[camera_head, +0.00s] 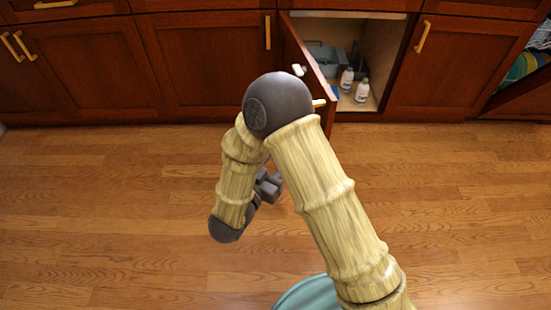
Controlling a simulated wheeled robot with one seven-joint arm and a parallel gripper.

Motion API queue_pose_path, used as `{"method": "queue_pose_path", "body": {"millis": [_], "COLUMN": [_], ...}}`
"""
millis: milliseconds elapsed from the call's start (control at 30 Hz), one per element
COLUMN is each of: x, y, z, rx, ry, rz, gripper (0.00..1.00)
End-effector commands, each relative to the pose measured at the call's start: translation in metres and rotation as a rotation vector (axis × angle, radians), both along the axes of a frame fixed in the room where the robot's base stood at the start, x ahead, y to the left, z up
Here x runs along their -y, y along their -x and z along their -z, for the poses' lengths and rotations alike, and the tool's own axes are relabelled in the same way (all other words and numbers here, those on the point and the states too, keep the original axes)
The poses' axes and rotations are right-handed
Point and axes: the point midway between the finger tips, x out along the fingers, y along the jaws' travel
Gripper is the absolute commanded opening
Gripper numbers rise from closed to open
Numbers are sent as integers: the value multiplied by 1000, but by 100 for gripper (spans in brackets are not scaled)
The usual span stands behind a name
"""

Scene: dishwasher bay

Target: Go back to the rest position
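My arm is folded over the floor in the middle of the view, its elbow high in front of the cabinets. My gripper (268,187) shows as a small dark shape between the two arm segments, mostly hidden behind my arm. I cannot tell whether its fingers are open or shut. Nothing can be seen held in it. It appears above the wooden floor (120,210), apart from the cabinets.
One lower cabinet (382,40) stands open, its door (302,55) swung outward behind my elbow. Two white bottles (346,79) (361,90) and a grey-blue item (326,57) are inside. Closed cabinets (90,65) flank it. Dishes (524,66) show at far right. The floor is clear.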

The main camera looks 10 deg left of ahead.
Motion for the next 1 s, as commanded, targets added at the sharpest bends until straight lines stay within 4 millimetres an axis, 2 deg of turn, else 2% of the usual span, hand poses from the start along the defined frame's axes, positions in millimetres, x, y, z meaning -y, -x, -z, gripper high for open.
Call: {"method": "queue_pose_path", "body": {"millis": [433,567,800,1000], "x": [2,7,25,45], "y": [-5,-22,-65,-83], "z": [-2,-4,-12,-22], "rx": [-8,-52,-216,-373], "ry": [-14,-71,-217,-291], "rz": [-5,-33,-150,-253], "gripper": [36,36,36,36]}}
